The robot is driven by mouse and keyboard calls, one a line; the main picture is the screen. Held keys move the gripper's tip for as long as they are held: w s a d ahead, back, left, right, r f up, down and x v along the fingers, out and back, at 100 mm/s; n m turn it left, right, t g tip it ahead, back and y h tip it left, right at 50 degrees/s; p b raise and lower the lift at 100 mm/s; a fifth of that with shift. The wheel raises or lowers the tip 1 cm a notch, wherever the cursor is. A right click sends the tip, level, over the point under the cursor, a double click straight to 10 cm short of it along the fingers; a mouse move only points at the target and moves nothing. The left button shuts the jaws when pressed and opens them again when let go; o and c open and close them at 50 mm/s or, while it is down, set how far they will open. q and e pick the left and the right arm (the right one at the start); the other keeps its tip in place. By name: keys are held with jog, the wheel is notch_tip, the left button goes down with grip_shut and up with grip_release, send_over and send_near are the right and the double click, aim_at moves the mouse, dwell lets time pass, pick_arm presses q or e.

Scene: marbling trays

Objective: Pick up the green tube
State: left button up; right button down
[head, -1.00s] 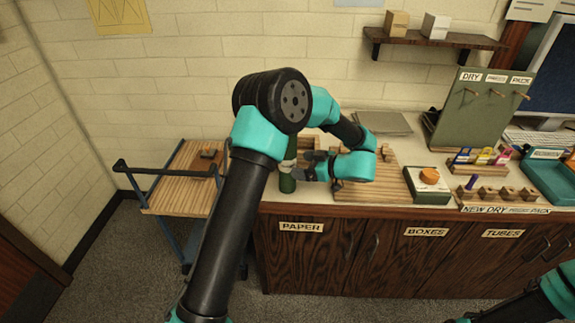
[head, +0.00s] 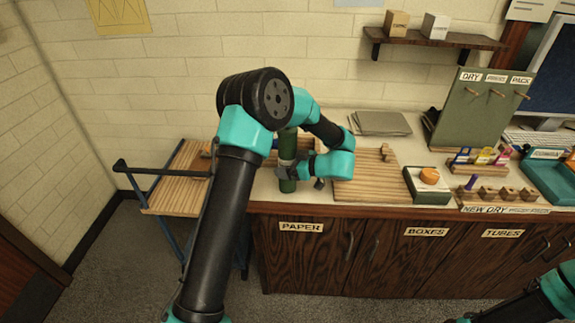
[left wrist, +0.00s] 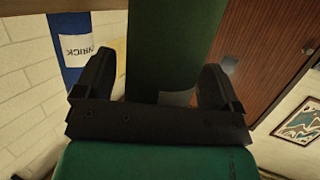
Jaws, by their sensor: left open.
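The green tube (head: 288,146) stands upright near the counter's front left edge, with a pale band around its middle. In the head view my left gripper (head: 289,172) is at the tube's middle, reaching it from the right. In the left wrist view the green tube (left wrist: 172,45) rises between the two dark fingers of my left gripper (left wrist: 158,82). The jaws are open, with a gap visible between the tube and the right finger. The gripper hides part of the tube in the head view. My right gripper is out of view; only part of that arm shows at the lower right.
A wooden board (head: 370,187) lies right of the tube. Farther right are a green box with an orange knob (head: 429,176) and a wooden rack (head: 512,195). Grey sheets (head: 382,123) lie behind. A wooden-topped cart (head: 160,203) stands at the left.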

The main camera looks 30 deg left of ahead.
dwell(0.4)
pick_arm(q)
jog(key=c, duration=1.1)
